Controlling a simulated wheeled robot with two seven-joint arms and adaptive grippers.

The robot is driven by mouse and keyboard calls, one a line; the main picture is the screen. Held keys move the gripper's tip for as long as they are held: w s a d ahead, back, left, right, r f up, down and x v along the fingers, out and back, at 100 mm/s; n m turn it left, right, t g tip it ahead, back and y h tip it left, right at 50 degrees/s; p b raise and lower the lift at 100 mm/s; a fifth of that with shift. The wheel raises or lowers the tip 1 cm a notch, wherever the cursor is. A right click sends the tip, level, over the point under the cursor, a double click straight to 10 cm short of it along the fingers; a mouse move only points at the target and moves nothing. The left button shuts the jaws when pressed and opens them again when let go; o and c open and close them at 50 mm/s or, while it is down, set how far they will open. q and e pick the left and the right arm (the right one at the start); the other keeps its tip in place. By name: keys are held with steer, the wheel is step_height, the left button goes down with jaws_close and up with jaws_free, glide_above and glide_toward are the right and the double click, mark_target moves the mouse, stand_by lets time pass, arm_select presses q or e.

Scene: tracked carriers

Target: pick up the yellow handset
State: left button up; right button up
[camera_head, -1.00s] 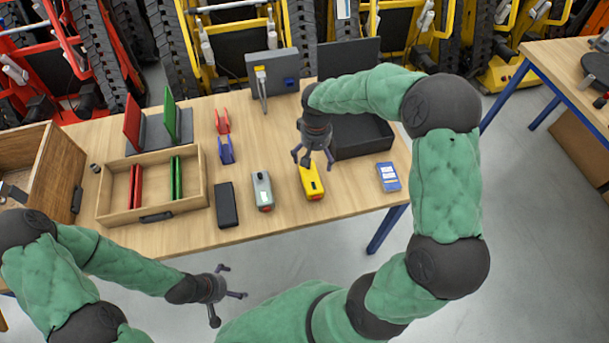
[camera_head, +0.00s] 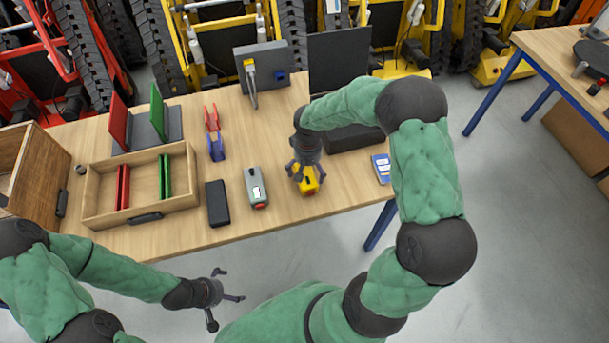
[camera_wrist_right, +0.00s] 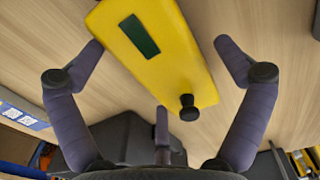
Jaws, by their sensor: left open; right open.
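The yellow handset (camera_head: 309,187) lies on the wooden table, partly hidden by my right gripper in the head view. The right wrist view shows the handset (camera_wrist_right: 165,55) close up, with a dark green screen and a black knob. My right gripper (camera_head: 304,178) is right over it, pointing down. In the wrist view its fingers (camera_wrist_right: 158,72) are spread, one on each side of the handset, with a third finger below; I cannot tell whether any finger touches it. My left gripper (camera_head: 214,300) is open and empty, in front of the table's near edge.
A grey handset (camera_head: 256,188) and a black case (camera_head: 217,204) lie left of the yellow handset. A blue and white card-like item (camera_head: 381,169) is to the right. A black open tray (camera_head: 352,139) is behind my right gripper. A wooden tray (camera_head: 140,213) holds red and green plates.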

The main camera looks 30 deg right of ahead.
steer(key=c, duration=1.3)
steer(key=shift+r, duration=0.1)
steer(key=shift+c, duration=0.2)
